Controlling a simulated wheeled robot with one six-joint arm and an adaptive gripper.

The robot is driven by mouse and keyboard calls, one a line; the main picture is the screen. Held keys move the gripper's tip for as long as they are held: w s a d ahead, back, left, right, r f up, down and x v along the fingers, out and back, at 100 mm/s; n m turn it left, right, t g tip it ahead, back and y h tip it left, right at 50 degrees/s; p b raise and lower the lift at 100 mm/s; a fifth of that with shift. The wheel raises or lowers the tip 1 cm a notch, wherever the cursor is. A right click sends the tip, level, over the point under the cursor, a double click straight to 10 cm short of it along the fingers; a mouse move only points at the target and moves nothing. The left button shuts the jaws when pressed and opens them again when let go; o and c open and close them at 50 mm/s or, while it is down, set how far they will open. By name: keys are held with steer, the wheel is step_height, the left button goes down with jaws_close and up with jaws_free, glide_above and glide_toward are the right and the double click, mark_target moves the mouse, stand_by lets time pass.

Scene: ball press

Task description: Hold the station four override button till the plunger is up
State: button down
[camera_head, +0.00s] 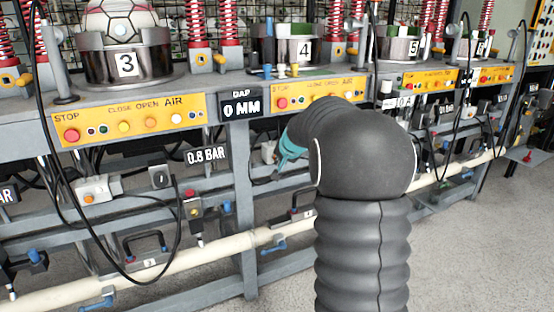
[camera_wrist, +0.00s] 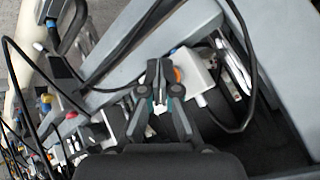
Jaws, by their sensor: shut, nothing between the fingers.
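Station four's cup (camera_head: 283,47) bears the label 4 above a yellow panel (camera_head: 296,98) with a red stop button. Its plunger is not clearly visible. My gripper (camera_head: 281,166) is low under that panel, partly hidden by my dark arm. In the wrist view its fingers (camera_wrist: 159,64) are together and empty. A white box (camera_wrist: 196,80) with an orange button (camera_wrist: 178,75) sits just right of the fingertips. I take it for the station four override. I cannot tell whether the fingers touch it. In the head view a pale box (camera_head: 268,151) shows beside my gripper.
A similar box with an orange button (camera_head: 89,198) is under station three. A gap display (camera_head: 241,107) reads 0 MM, and a sign (camera_head: 207,155) reads 0.8 BAR. Black cables (camera_wrist: 243,110) hang near the fingers. Grey frame beams (camera_head: 244,190) and a cream pipe (camera_head: 185,261) run below.

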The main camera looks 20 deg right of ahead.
steer(key=shift+w, duration=0.15)
steer(key=shift+s, duration=0.2)
stand_by(0.6)
steer(key=shift+s+b, duration=0.65)
steer(key=shift+s, duration=0.05)
steer(key=s+b, duration=0.3)
steer(key=s, duration=0.2)
steer(key=shift+d, duration=0.1)
stand_by(0.5)
